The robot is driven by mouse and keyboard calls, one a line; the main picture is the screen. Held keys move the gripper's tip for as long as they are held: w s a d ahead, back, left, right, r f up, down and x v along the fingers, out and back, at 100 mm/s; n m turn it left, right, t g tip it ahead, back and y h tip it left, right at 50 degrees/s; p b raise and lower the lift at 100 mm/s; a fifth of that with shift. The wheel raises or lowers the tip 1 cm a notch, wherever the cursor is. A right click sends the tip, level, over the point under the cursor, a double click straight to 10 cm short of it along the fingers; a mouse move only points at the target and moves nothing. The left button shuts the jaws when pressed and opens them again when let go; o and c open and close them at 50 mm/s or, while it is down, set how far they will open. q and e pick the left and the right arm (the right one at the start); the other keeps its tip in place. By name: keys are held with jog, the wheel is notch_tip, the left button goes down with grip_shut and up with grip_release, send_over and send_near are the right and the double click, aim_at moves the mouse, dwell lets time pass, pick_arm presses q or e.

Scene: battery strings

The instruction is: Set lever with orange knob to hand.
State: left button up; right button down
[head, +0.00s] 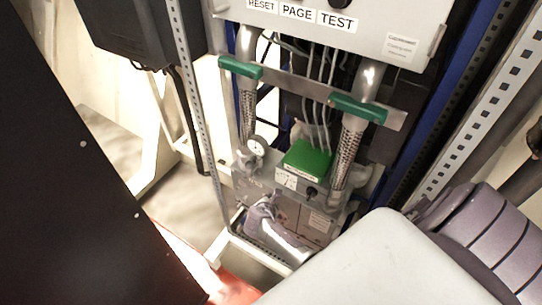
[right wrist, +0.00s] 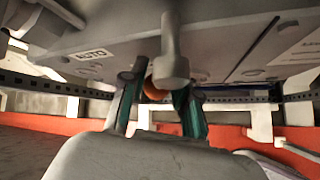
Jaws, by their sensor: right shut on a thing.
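The orange knob (right wrist: 154,90) shows in the right wrist view between the two teal-padded fingers of my right gripper (right wrist: 160,88). The gripper is shut on it. A grey rod with a thick round end (right wrist: 173,62) stands in front of the knob and hides part of it; I cannot tell whether it belongs to the lever. An AUTO label (right wrist: 88,55) is on the grey panel to the left. In the head view my right gripper (head: 262,212) is at the lower panel, and the knob cannot be made out there. My left gripper is not in view.
Above the lower panel are a green box (head: 307,160), a round gauge (head: 256,146) and braided hoses (head: 349,155) with green handles (head: 358,109). A perforated upright (head: 197,110) stands close on the left. A large dark panel (head: 75,190) fills the left side.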

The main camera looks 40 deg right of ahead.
jog(key=shift+d, duration=0.1)
jog(key=c, duration=0.9)
grip_release()
jog(key=shift+o, duration=0.2)
jog(key=v, duration=1.2)
jog(key=shift+s+f, duration=0.1)
jog(key=shift+f, duration=0.05)
